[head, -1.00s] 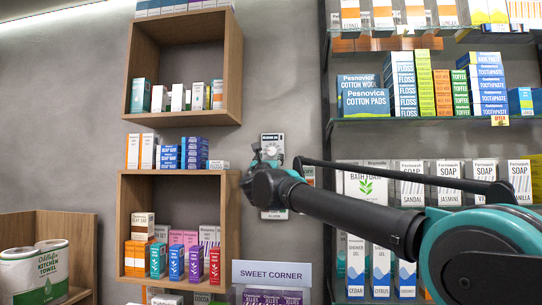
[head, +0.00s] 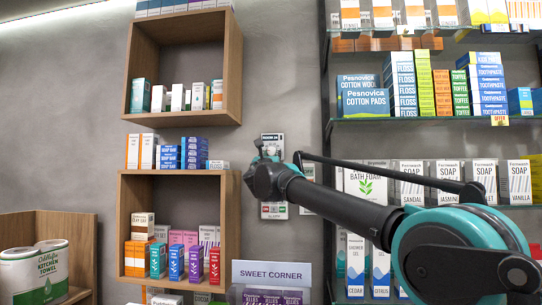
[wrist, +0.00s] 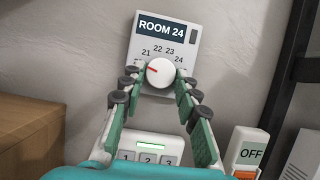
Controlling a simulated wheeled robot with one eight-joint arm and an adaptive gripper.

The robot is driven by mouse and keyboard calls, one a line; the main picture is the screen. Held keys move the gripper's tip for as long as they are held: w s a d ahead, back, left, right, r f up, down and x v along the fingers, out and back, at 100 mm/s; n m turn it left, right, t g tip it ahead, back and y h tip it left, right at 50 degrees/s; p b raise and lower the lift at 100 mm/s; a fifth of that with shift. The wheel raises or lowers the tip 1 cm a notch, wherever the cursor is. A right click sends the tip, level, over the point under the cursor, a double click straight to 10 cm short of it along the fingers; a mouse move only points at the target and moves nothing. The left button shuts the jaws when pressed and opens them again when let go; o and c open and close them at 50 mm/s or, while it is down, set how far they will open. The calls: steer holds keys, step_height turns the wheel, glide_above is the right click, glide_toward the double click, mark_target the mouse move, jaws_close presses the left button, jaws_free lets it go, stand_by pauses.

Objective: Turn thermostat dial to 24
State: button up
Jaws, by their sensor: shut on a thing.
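The thermostat (wrist: 188,45) is a pale wall plate with a dark label reading ROOM 24. It has a round white dial (wrist: 162,79) with a red mark. Numbers 21, 22, 23 and 24 run in an arc above the dial; lower ones at the left are hard to read. The red mark points left and slightly up, below 21. My gripper (wrist: 160,76) is shut on the dial, one finger on each side. In the head view the thermostat (head: 273,138) shows on the wall behind my gripper (head: 259,158), which hides its dial.
A keypad (wrist: 150,144) with a green light sits on the wall below the thermostat, with an OFF switch (wrist: 250,153) to its right. A wooden shelf box (head: 228,215) is close on the left; glass shelves (head: 430,121) with boxes stand on the right.

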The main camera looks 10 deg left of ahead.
steer(key=shift+c, duration=1)
steer(key=shift+a+m, duration=0.1)
steer(key=shift+m, duration=0.3)
steer(key=m+h, duration=0.2)
steer(key=m, duration=0.1)
steer(key=m+h, duration=0.1)
steer(key=m, duration=0.2)
steer(key=shift+a+m+g+h, duration=0.2)
steer(key=shift+m+g+h, duration=0.2)
steer(key=m+g+h, duration=0.1)
steer(key=m, duration=0.1)
steer(key=m+h, duration=0.1)
steer(key=m, duration=0.2)
steer(key=m+g, duration=0.1)
steer(key=m, duration=0.2)
steer(key=shift+a+r+g+h, duration=0.2)
steer(key=shift+r+g+h, duration=0.1)
steer(key=shift+h, duration=0.1)
steer(key=m+g, duration=0.1)
steer(key=m, duration=0.2)
steer(key=m+g, duration=0.1)
steer(key=m, duration=0.2)
steer(key=shift+r+m+g, duration=0.2)
steer(key=shift+m+g, duration=0.1)
steer(key=shift+m, duration=0.1)
steer(key=m, duration=0.1)
steer(key=m+g+y, duration=0.1)
steer(key=m, duration=0.3)
steer(key=shift+r+g, duration=0.25)
steer(key=shift+g, duration=0.15)
